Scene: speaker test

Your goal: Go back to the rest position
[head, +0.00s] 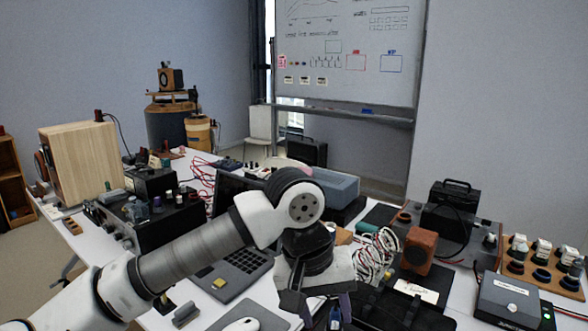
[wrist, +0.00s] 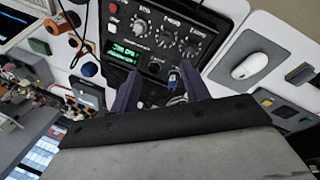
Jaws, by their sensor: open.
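My gripper (head: 320,312) hangs low over the front of the table in the head view, at the end of my white and grey arm. In the wrist view my gripper (wrist: 161,88) shows two purple fingers set apart, with nothing clearly held between them. A black device with knobs and a green display (wrist: 165,35) lies beyond the fingertips in the wrist view. A small blue and silver plug-like part (wrist: 173,80) shows in the gap between the fingers; I cannot tell whether it touches them. My arm hides part of the table in the head view.
A laptop (head: 245,265) lies behind my arm, with a white mouse (head: 243,325) in front. Coiled wire (head: 376,255), an orange-brown box (head: 419,250) and a grey box (head: 515,302) crowd the right. A wooden speaker cabinet (head: 85,163) stands left. Open space is above the table.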

